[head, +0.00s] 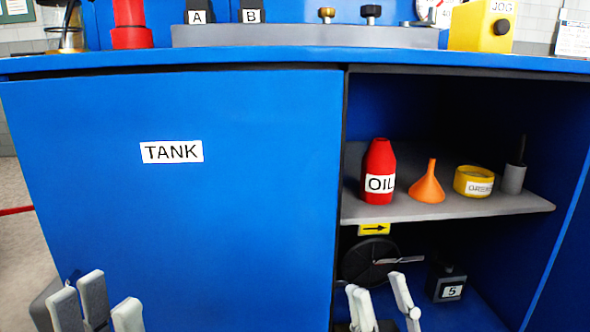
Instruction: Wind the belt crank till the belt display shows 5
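The crank is a black wheel (368,262) with a pale metal handle (399,261), low in the open compartment at right. A yellow arrow sign (374,229) pointing right is above it. A small black box (446,283) to its right has a white face reading 5; no other belt display shows. My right gripper (384,300) is open and empty, its fingers spread in front of and just below the wheel; I see no contact with the handle. My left gripper (98,306) is open and empty in front of the cabinet door at lower left.
A grey shelf (450,208) above the crank holds a red oil bottle (378,172), an orange funnel (428,184), a yellow tin (473,181) and a grey cup (514,178). The closed blue TANK door (190,220) fills the left. The blue countertop (290,58) overhangs above.

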